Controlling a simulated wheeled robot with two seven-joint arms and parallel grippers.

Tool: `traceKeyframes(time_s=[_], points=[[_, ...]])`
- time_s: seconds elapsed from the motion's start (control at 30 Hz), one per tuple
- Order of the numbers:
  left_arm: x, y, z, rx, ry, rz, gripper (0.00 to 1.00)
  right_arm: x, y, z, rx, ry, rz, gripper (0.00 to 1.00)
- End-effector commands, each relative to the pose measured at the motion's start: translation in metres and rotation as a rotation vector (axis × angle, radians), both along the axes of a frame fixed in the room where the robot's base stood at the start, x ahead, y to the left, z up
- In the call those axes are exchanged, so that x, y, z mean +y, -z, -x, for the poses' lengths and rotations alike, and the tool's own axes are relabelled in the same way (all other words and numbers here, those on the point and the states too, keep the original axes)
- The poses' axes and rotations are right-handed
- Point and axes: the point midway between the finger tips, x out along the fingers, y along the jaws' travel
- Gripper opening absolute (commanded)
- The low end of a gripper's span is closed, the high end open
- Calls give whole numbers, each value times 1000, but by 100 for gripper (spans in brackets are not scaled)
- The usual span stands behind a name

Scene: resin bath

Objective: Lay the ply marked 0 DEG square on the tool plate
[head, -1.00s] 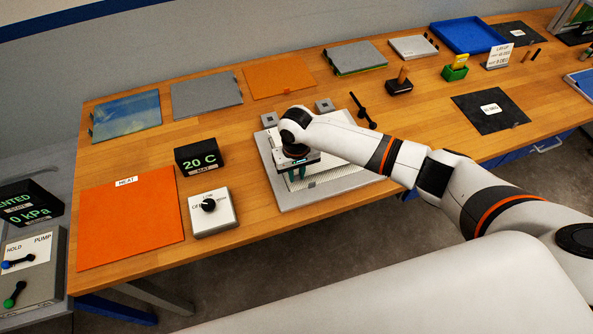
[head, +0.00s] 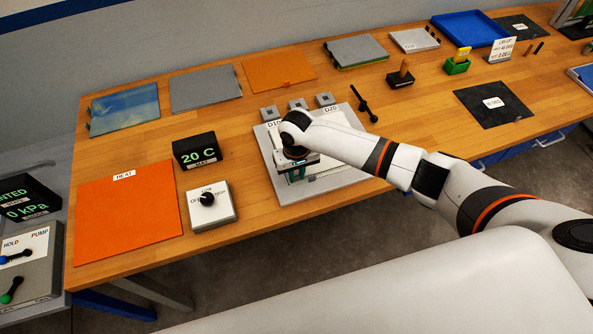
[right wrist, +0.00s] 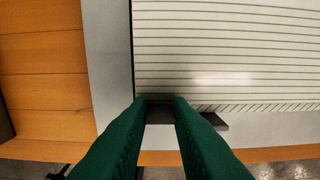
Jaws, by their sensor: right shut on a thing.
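The grey tool plate (head: 271,160) lies on the bench with D10 and D20 written near its far edge. My right gripper (head: 299,176) is low over it, its hand hiding much of the middle. In the right wrist view its green fingers (right wrist: 160,104) are shut on a dark tab (right wrist: 207,119) at the near edge of a white lined sheet (right wrist: 225,50). The sheet lies over the grey plate; I cannot read a mark on it. A black ply (head: 480,115) with a small white label lies to the right, apart from the plate. My left gripper is not in view.
Small grey blocks (head: 298,103) stand along the plate's far edge. A temperature display (head: 195,150), a knob box (head: 225,205) and an orange heat mat (head: 120,225) lie left. A black-handled tool (head: 363,105) lies behind right. Bare wood lies between plate and black ply.

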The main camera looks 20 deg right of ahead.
Motion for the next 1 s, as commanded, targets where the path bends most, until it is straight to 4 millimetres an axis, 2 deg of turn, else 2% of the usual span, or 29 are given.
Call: traceKeyframes(time_s=[0.17,0.47,0.5,0.63,1.0], points=[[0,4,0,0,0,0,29,0,7,0,0,0,0,0],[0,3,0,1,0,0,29,0,6,0,0,0,0,0],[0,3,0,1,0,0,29,0,6,0,0,0,0,22],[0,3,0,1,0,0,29,0,6,0,0,0,0,44],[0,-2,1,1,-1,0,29,0,2,0,0,0,0,44]])
